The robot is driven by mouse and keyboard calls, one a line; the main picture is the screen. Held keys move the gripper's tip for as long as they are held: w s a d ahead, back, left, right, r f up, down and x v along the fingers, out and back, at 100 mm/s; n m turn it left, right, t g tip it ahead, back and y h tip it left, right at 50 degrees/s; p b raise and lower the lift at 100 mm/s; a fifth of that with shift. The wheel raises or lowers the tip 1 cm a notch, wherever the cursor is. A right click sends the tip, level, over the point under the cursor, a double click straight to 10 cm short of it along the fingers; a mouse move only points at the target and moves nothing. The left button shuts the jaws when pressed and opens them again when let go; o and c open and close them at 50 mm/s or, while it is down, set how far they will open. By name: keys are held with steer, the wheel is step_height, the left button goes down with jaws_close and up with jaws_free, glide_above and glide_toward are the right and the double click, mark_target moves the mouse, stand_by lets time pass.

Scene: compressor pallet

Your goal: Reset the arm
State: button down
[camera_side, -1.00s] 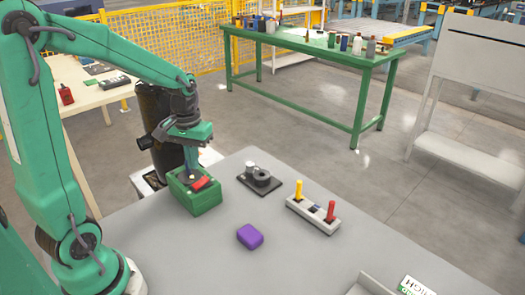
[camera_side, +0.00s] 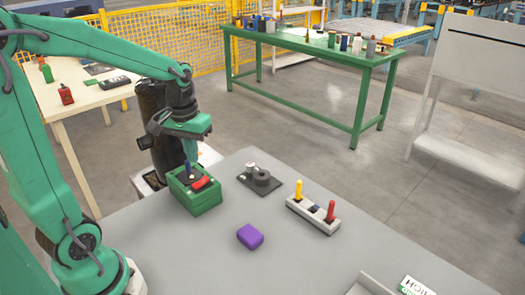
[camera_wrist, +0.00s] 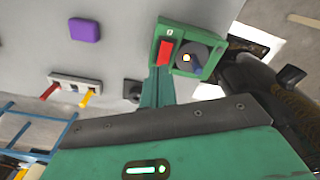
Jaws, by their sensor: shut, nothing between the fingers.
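My gripper (camera_side: 189,150) is shut and empty, pointing down just above the green box (camera_side: 206,200) at the table's left side. The box carries a red rocker switch (camera_side: 201,183) and a dark round part with a small yellowish spot. In the wrist view the green box (camera_wrist: 210,65), its red switch (camera_wrist: 165,52) and the round dark part (camera_wrist: 192,57) show beyond my gripper (camera_wrist: 158,85). In the side view a gap appears small between the fingertips and the box top; I cannot tell if they touch.
On the grey table (camera_side: 200,260) are a purple block (camera_side: 250,236), a dark plate with round parts (camera_side: 261,181) and a grey holder with yellow and red handles (camera_side: 313,214). A tray (camera_side: 370,286) lies at the front right. A black cylinder (camera_side: 155,110) stands behind the box.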

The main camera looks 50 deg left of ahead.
steer(key=s+d+r+m+t, duration=0.5)
steer(key=s+d+r, duration=0.2)
steer(key=s+d, duration=0.1)
steer(key=shift+s+d, duration=0.35)
steer(key=shift+d, duration=0.3)
